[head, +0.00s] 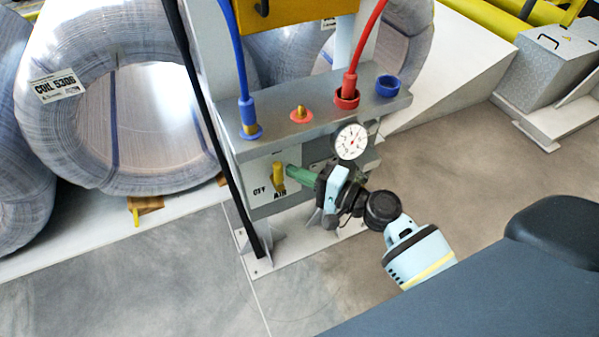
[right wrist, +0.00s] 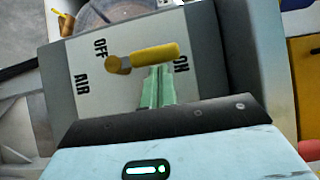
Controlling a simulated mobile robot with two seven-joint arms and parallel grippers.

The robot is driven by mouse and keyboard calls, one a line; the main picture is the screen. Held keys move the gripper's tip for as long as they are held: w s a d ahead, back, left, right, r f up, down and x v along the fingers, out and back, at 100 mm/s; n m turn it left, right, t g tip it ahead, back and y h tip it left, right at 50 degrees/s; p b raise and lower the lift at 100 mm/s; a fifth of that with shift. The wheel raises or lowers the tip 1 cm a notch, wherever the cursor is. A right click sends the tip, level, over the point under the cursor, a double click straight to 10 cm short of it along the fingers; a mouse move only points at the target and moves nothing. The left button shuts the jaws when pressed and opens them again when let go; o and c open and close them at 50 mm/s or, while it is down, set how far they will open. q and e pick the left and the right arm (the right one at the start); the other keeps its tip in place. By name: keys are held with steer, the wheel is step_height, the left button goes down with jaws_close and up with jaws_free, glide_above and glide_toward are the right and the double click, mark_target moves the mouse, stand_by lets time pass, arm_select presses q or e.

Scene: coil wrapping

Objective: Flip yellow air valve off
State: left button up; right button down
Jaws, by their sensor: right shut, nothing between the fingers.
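The yellow air valve handle (head: 278,176) is on a light panel marked OFF and AIR, on the front of the grey stand. It points up in the head view. In the right wrist view the yellow handle (right wrist: 150,57) runs from its pivot on the left toward the ON label (right wrist: 181,64). My right gripper (head: 292,172) is shut and empty, its green fingers beside the handle on its right. In the right wrist view the fingertips (right wrist: 158,70) are just below the handle; I cannot tell whether they touch it. My left gripper is not in view.
A pressure gauge (head: 351,141) sits just above my right gripper. A blue hose (head: 240,50) and a red hose (head: 366,40) join the stand's top shelf (head: 320,118). A black pole (head: 215,140) stands left of the panel.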

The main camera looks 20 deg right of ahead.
steer(key=shift+a+r+n+p, duration=0.2)
steer(key=shift+n+p, duration=0.1)
steer(key=shift+p, duration=0.25)
